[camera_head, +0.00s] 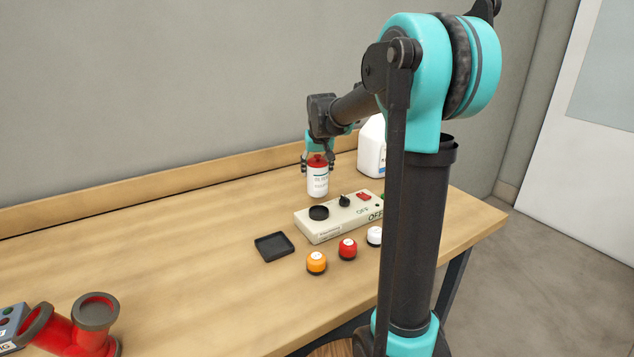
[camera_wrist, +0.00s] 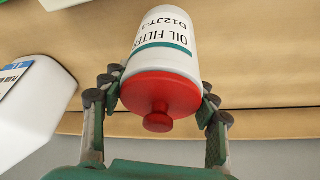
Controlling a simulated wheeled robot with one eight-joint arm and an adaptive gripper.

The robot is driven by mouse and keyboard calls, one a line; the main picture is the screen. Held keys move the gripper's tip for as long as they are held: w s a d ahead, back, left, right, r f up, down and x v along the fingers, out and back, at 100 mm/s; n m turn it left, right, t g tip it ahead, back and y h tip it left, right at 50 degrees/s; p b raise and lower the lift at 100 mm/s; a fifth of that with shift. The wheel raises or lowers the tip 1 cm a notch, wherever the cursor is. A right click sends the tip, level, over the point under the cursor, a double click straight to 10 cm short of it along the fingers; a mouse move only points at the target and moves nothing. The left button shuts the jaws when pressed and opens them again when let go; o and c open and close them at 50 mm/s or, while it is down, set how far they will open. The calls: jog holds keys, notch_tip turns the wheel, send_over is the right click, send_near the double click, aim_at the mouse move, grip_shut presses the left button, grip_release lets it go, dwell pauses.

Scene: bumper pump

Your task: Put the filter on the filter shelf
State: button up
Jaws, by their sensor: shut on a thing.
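The filter (camera_head: 318,184) is a white cylinder with a red cap, held upright. In the wrist view the filter (camera_wrist: 165,45) shows "OIL FILTER" lettering, a green band and a red knob. My gripper (camera_head: 317,162) is shut on it near the red cap, with one finger on each side. The filter shows just behind a cream panel (camera_head: 325,229) with a round black disc (camera_head: 319,213); how far its base is above the table, I cannot tell. I cannot pick out a filter shelf for certain; a shallow black tray (camera_head: 274,246) lies left of the panel.
Orange (camera_head: 316,263), red (camera_head: 347,249) and white (camera_head: 375,236) knobs lie in front of the panel. A white jug (camera_head: 372,148) stands behind, right of my gripper. Red pipework (camera_head: 75,330) is at the lower left. The table's left side (camera_head: 150,240) is clear.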

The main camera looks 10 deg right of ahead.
aim_at(317, 181)
jog(key=shift+f, duration=2.35)
jog(key=o, duration=1.7)
jog(key=shift+f, duration=0.1)
